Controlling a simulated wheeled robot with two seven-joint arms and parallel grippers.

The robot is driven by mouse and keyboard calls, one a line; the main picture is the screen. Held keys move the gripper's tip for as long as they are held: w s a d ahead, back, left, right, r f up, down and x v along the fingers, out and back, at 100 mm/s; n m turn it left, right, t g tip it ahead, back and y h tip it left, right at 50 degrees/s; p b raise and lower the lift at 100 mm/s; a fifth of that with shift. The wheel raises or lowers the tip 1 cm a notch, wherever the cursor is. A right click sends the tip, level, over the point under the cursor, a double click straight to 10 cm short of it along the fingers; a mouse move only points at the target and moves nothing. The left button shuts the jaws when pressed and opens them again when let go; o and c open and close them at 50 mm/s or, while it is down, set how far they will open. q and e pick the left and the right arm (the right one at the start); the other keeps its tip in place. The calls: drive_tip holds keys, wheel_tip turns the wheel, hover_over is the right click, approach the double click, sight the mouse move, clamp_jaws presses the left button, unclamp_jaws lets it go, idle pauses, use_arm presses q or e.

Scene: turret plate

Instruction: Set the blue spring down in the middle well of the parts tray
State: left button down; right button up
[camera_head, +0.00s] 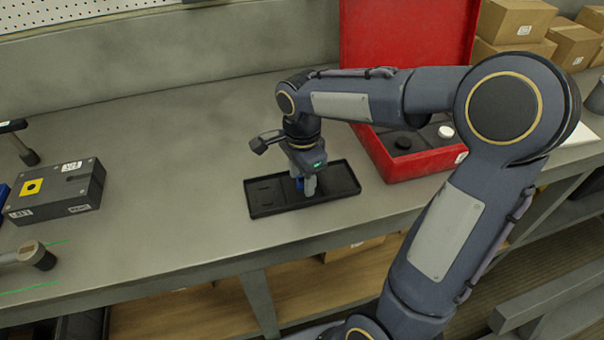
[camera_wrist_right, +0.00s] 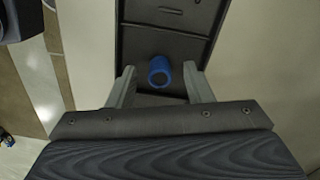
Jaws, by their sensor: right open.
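The parts tray (camera_head: 265,208) is a long black tray with a raised rim on the grey bench. It also shows in the right wrist view (camera_wrist_right: 165,38), with dividers across it. The blue spring (camera_wrist_right: 159,72) appears to stand upright in the tray's middle part, between two dividers. In the head view only a sliver of the spring (camera_head: 299,184) shows beside the fingers. My right gripper (camera_head: 306,188) points down into the tray. Its fingers are open on either side of the spring, with a gap on both sides. My left gripper is out of view.
An open red case (camera_head: 425,165) with black and white round parts stands close right of the tray. A grey box with a yellow label (camera_head: 58,192) sits at the left. Cardboard boxes (camera_head: 520,20) are stacked at the back right. The bench between grey box and tray is clear.

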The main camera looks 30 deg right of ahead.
wheel_tip(320, 180, up, 8)
drive_tip(key=shift+f, duration=0.1)
idle(0.4)
idle(0.4)
drive_tip(key=s+a+f+n+t+y, duration=0.1)
drive_tip(key=s+a+f+n+t, duration=0.1)
drive_tip(key=s+n, duration=0.5)
drive_tip(key=s+a+f+n+t+y, duration=0.1)
drive_tip(key=s+f+n+t+y, duration=0.1)
drive_tip(key=s+n, duration=0.6)
drive_tip(key=shift+s+a+t+y, duration=0.3)
drive_tip(key=shift+s+a+t, duration=0.1)
drive_tip(key=shift+s+t, duration=0.35)
drive_tip(key=shift+s+a+f+n, duration=0.25)
drive_tip(key=shift+f+n, duration=0.1)
drive_tip(key=shift+n, duration=0.25)
